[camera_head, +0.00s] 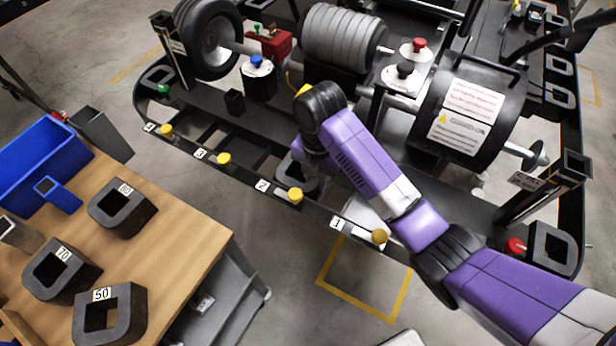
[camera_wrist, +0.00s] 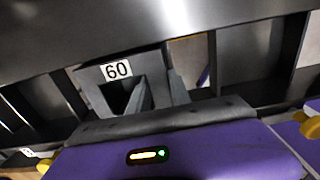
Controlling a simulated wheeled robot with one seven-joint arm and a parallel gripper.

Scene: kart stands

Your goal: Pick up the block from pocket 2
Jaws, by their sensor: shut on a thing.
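The block is a dark grey hollow block labelled 60 (camera_wrist: 97,88), seen in the wrist view. In the head view the same block (camera_head: 290,177) is partly hidden under my wrist, at the pocket labelled 2 (camera_head: 262,187) on the kart stand's front rail. My gripper (camera_wrist: 160,88) is shut on the block's right-hand wall. One finger is inside its square opening and the other is outside. I cannot tell whether the block rests in the pocket or is slightly raised.
Yellow knobs (camera_head: 295,195) line the front rail. A wooden table (camera_head: 185,235) at left holds blocks labelled 80 (camera_head: 125,213), 70 (camera_head: 50,285) and 50 (camera_head: 125,318), and a blue bin (camera_head: 40,160). A black cylinder (camera_head: 465,105) and a ribbed grey roller (camera_head: 340,38) stand behind.

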